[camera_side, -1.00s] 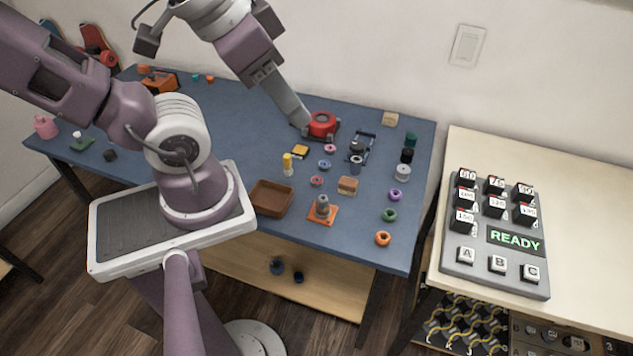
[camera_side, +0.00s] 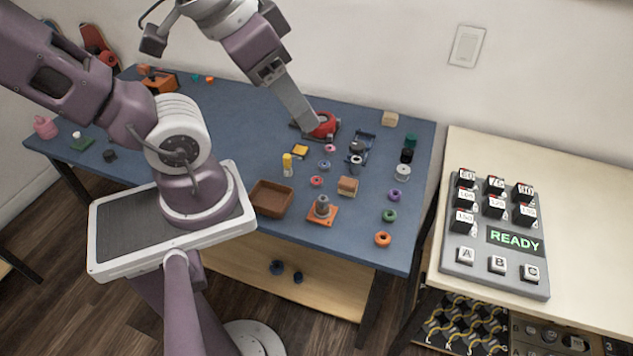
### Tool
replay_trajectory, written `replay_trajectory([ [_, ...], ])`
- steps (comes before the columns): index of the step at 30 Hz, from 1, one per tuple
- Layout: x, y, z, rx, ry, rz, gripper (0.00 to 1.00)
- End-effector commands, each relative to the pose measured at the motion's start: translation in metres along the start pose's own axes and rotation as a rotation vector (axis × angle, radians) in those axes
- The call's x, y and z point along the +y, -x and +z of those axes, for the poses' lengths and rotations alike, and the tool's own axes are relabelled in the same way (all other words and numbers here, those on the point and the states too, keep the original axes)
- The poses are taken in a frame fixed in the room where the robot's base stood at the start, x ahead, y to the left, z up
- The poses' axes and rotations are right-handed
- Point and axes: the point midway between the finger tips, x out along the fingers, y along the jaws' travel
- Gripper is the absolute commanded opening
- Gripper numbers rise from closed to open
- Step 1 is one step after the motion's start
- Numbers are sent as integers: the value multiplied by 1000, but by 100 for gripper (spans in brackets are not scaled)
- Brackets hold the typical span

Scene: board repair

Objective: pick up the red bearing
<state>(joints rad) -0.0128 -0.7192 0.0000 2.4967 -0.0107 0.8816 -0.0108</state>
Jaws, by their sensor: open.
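Two small reddish rings lie on the blue table (camera_side: 225,135). One reddish ring (camera_side: 316,181) is near the middle of the table, and a pinkish ring (camera_side: 330,148) lies farther back. I cannot tell for sure which one is the red bearing. A larger red round part (camera_side: 326,122) sits on a dark base at the back. My gripper (camera_side: 314,130) is open, pointing down and right, at the front left of this larger red part, which it partly covers. I cannot tell if they touch. Nothing shows in its jaws.
Near the rings stand a yellow cylinder (camera_side: 287,165), a wooden block (camera_side: 348,187), a brown tray (camera_side: 262,203) and an orange plate with a grey post (camera_side: 322,209). Several coloured rings and spools line the right edge. A button panel (camera_side: 493,235) is on the right table.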

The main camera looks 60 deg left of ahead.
Motion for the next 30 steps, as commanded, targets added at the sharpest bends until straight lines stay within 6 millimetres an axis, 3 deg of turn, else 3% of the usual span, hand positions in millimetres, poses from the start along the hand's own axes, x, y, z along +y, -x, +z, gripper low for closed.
replay_trajectory([
  [2, -2, -17, -17, -45, 99, 2, 55],
  [5, -17, -62, -51, -124, 342, -4, 55],
  [7, -37, -104, -70, -173, 544, -24, 55],
  [10, -79, -169, -77, -237, 840, -82, 55],
  [13, -126, -233, -59, -290, 1123, -172, 55],
  [15, -154, -270, -35, -320, 1287, -242, 55],
  [18, -180, -305, -1, -349, 1451, -329, 55],
  [23, -196, -328, 28, -364, 1553, -395, 55],
  [30, -193, -360, 46, -369, 1556, -396, 55],
])
